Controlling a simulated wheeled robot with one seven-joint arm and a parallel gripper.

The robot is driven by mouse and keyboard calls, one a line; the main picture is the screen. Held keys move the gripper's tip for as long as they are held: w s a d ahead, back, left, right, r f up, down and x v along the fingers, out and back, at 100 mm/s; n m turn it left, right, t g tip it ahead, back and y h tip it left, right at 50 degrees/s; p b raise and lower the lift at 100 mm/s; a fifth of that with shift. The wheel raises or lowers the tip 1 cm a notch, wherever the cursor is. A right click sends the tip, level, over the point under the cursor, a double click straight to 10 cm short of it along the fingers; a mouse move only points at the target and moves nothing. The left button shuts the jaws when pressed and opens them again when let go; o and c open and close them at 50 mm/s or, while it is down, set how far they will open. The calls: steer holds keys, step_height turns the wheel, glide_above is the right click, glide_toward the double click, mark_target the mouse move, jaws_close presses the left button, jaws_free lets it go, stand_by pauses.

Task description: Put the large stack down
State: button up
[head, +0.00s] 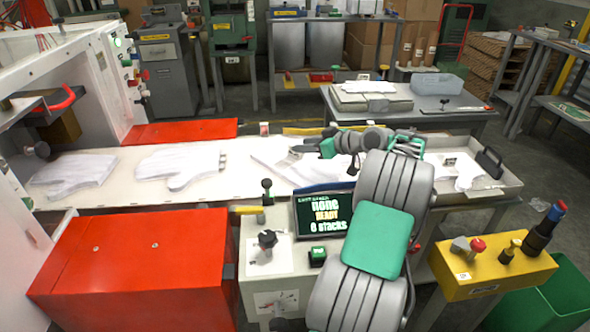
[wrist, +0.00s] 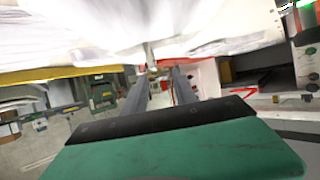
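White glove-shaped film stacks lie on the long pale table: one at the far left (head: 72,172), one left of centre (head: 182,166). Another white stack (head: 275,160) is at my gripper (head: 300,149), partly hidden by my arm. Which is the large one is hard to tell. My gripper reaches left over the table at this stack's upper edge. In the wrist view, white sheets (wrist: 120,35) fill the top, very close to the gripper. Whether the fingers are closed on the stack is unclear.
A red cabinet (head: 135,262) is at front left. A shallow tray (head: 504,184) lies right of my arm. A yellow control box (head: 492,270) is at front right. A grey side table (head: 420,117) stands behind.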

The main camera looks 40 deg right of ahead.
steer(key=shift+s+d+f, duration=0.15)
steer(key=shift+s+d, duration=0.05)
steer(key=shift+d, duration=0.3)
steer(key=x, duration=0.7)
steer(key=shift+w+f+b, duration=0.15)
steer(key=shift+f+b, duration=0.15)
jaws_close()
